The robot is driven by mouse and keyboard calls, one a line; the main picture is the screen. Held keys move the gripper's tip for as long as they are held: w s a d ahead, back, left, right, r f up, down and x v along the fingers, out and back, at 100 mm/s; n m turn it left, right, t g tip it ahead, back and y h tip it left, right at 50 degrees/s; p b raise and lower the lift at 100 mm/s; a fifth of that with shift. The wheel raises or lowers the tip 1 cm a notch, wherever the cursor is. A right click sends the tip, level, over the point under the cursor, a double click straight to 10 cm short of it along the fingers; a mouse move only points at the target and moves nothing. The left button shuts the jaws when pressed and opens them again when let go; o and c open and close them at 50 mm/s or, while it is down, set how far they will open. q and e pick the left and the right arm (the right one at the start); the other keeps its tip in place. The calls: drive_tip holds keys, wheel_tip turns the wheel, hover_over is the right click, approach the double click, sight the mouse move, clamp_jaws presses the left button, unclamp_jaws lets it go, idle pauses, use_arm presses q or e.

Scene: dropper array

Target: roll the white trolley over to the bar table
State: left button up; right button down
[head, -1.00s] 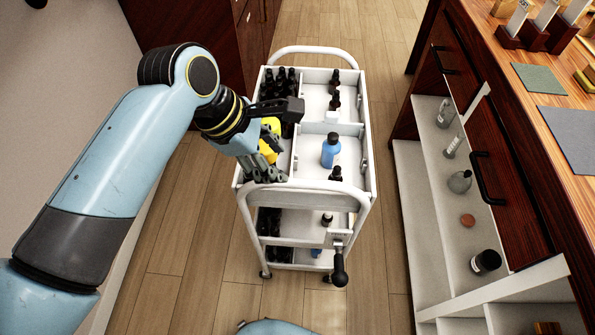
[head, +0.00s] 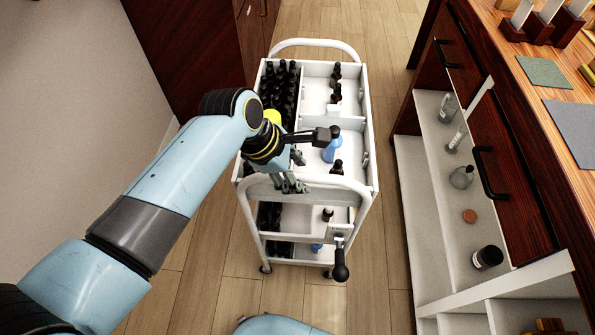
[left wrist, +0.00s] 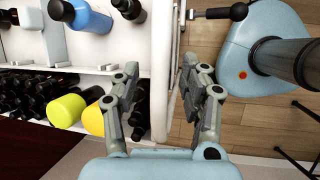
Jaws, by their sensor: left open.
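My left gripper (head: 292,183) is open over the near end of the trolley, by the handle. In the left wrist view its fingers (left wrist: 160,85) stand apart, with the trolley's white end wall and bar (left wrist: 175,70) between them. Contact cannot be told. My right gripper is not in view. No bar table can be identified for certain.
A dark wood counter (head: 495,120) with a light wooden top stands close on the right, its open shelf (head: 420,200) holding bottles. A dark cabinet (head: 185,45) and pale wall (head: 70,110) are on the left. Floor (head: 395,40) is clear beyond the trolley.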

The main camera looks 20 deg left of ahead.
use_arm(q)
drive_tip(key=shift+w+d+f, duration=0.1)
drive_tip(key=shift+f, duration=0.2)
clamp_jaws()
idle(0.4)
